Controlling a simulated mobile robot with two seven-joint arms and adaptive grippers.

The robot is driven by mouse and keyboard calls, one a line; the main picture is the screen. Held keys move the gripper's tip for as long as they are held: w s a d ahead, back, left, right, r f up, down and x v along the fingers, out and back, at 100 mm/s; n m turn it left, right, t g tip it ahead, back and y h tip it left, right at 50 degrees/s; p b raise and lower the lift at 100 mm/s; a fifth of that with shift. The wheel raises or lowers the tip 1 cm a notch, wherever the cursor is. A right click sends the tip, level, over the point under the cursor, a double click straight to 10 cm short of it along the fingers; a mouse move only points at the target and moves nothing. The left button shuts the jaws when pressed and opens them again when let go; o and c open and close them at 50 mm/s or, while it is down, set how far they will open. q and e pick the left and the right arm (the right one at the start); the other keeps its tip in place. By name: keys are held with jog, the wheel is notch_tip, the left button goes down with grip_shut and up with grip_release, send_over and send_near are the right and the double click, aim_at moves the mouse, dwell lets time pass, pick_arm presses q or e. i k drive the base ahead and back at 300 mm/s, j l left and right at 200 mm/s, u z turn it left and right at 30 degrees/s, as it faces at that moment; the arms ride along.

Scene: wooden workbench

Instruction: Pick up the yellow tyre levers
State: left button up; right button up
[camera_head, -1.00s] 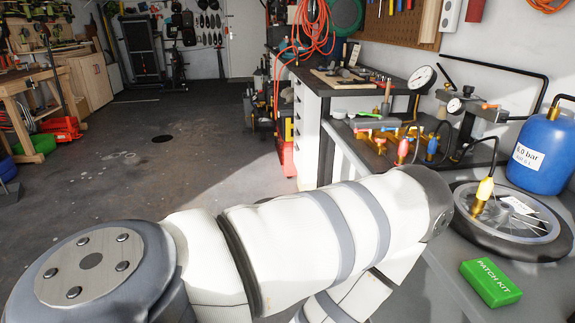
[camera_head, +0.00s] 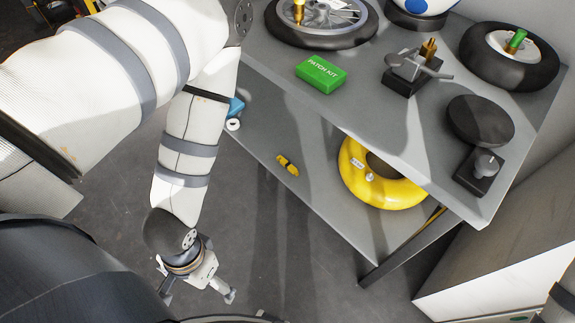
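The yellow tyre levers (camera_head: 288,165) lie as a small yellow piece with a dark band on the lower shelf (camera_head: 262,140), left of the yellow ring. I cannot make out separate levers at this size. My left gripper (camera_head: 199,297) is at the bottom of the view, below and to the left of the levers, over the floor and clear of the shelf. Its fingers are spread apart with nothing visible between them. My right gripper is not in view.
The upper bench top (camera_head: 455,135) overhangs part of the shelf. It carries a green patch kit (camera_head: 321,75), a wheel (camera_head: 325,35), a small tyre (camera_head: 510,60) and dark fittings. A yellow ring (camera_head: 352,170) and a blue item (camera_head: 236,106) sit on the shelf. A table leg (camera_head: 395,262) stands at right.

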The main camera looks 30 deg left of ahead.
aim_at(288, 165)
jog(key=j+u, duration=0.45)
jog(key=j, duration=1.3)
jog(key=i+l, duration=0.35)
